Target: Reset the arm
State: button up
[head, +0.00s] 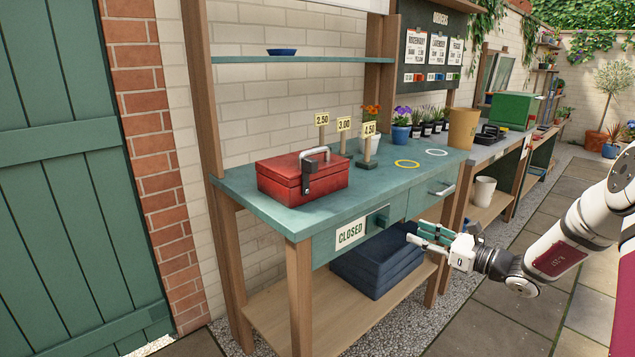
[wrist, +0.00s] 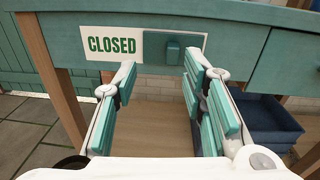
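My gripper (head: 425,237) is at the end of my arm, which reaches in from the right in the head view. It is in front of the teal workbench (head: 268,212), below the level of its top. In the wrist view my gripper (wrist: 160,78) has its teal-padded fingers spread apart, with nothing between them. The bench's front edge, a white CLOSED sign (wrist: 112,44) and a teal block (wrist: 172,53) on a darker plate beside the sign show beyond the fingertips. I cannot tell the exact gap between the fingertips and the bench.
A red box (head: 300,180) with a padlock-like fitting, price signs (head: 343,124) and potted flowers (head: 400,132) stand on the bench. Dark blue crates (head: 375,265) sit on the lower shelf. A tan pot (head: 463,128) stands farther right. Paving (head: 500,310) lies open below my arm.

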jog(key=s+a+r+n+g+y, duration=0.1)
jog(key=s+a+r+n+g, duration=0.35)
jog(key=a, duration=0.25)
jog(key=s+a+r+n+g+y, duration=0.1)
jog(key=s+a+r+n+g, duration=0.3)
jog(key=a, duration=0.3)
jog(key=s+a+r+n+g+h, duration=0.1)
jog(key=s+a+r+n+g, duration=0.1)
jog(key=s+a+n, duration=0.35)
jog(key=s+a+r+n+g+h, duration=0.1)
jog(key=s+a+r+n+g, duration=0.1)
jog(key=s, duration=0.6)
jog(key=s+n+g+h, duration=0.2)
jog(key=s+n+h, duration=0.45)
jog(key=s, duration=1.05)
jog(key=s+d+f+n+t+h, duration=0.1)
jog(key=s+d+n+h, duration=0.5)
jog(key=s, duration=0.5)
notch_tip(320, 180, up, 24)
jog(key=d+t+y+p, duration=0.1)
jog(key=t+p, duration=0.3)
jog(key=p, duration=1.8)
jog(key=shift+d+m+p, duration=0.3)
jog(key=shift+d+m, duration=0.05)
jog(key=shift+m, duration=0.1)
jog(key=shift+w, duration=0.1)
